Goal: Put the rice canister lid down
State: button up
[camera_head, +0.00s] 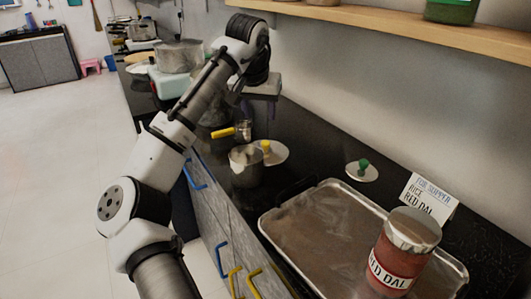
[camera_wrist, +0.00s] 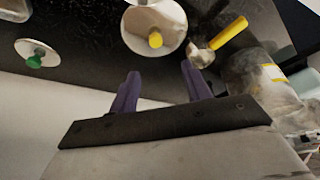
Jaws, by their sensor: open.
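Two round pale lids lie on the dark counter. One has a yellow knob (camera_head: 268,152) and also shows in the wrist view (camera_wrist: 155,28). The other has a green knob (camera_head: 362,171) and also shows in the wrist view (camera_wrist: 37,53). No print on either shows which is the rice lid. My gripper (camera_wrist: 160,82) is open, its two purple fingers apart with nothing between them. In the head view my gripper (camera_head: 262,112) hangs above the counter, behind the yellow-knob lid. The yellow-knob lid lies just beyond the fingertips in the wrist view.
A metal pot (camera_head: 245,168) stands beside the yellow-knob lid. A yellow-handled scoop (camera_wrist: 226,35) is near it. A clear container (camera_wrist: 250,72) stands by my fingers. A metal tray (camera_head: 325,225) holds a RED DAL canister (camera_head: 398,262). A sign (camera_head: 428,198) stands behind. A shelf (camera_head: 420,28) overhangs.

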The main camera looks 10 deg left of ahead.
send_over(266, 142)
jog(key=s, duration=0.2)
jog(key=f, duration=0.5)
jog(key=shift+a+f, duration=0.3)
jog(key=shift+a, duration=0.05)
jog(key=x, duration=0.5)
jog(key=shift+s+d+f, duration=0.2)
jog(key=shift+s+d, duration=0.05)
jog(key=shift+d, duration=0.05)
grip_shut()
jog(key=shift+r, duration=0.15)
